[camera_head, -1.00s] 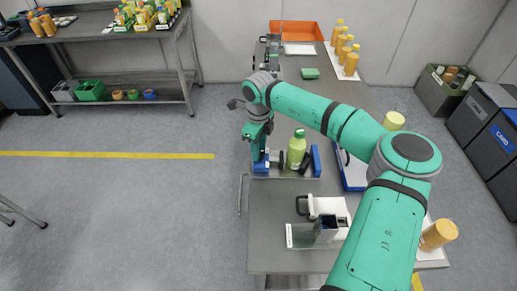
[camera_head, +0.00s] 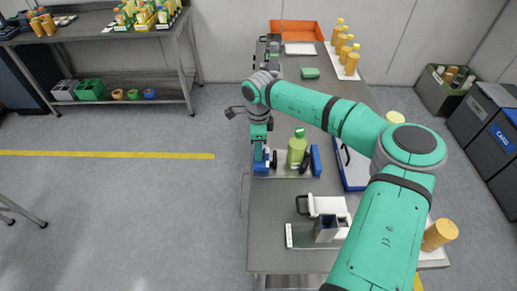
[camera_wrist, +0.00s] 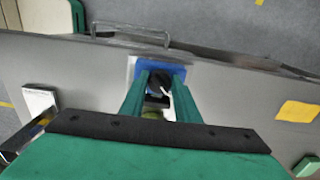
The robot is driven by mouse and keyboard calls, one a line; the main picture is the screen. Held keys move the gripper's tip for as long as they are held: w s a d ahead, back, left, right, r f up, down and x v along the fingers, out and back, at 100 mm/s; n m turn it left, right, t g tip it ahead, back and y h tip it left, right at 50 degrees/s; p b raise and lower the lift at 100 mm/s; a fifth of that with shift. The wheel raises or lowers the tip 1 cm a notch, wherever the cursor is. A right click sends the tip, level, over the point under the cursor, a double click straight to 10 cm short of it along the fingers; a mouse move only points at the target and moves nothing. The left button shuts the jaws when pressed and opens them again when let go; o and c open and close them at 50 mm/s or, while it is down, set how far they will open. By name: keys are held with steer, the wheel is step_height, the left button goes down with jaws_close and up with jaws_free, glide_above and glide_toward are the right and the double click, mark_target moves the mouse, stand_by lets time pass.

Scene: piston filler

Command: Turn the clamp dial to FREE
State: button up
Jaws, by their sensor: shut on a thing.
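The clamp dial (camera_wrist: 158,82) is a small dark knob on a blue block (camera_wrist: 150,68) at the table's edge in the wrist view. My gripper (camera_wrist: 158,100) reaches down over it with its two green fingers on either side, shut on the dial. In the head view my gripper (camera_head: 261,155) points down at the blue clamp block (camera_head: 262,168). A green bottle (camera_head: 297,150) stands upright just right of it, with a second blue block (camera_head: 315,160) beyond. The dial's markings cannot be read, and its face is partly hidden by the fingers.
A white device with a black handle (camera_head: 325,206) stands nearer on the table (camera_head: 275,225). A blue-edged tray (camera_head: 352,172) lies to the right, partly behind my arm. An orange tray (camera_head: 298,30) and several orange bottles (camera_head: 347,45) are at the far end.

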steer(key=o, duration=1)
steer(key=shift+o, duration=0.2)
step_height(320, 180, up, 11)
steer(key=shift+f, duration=0.1)
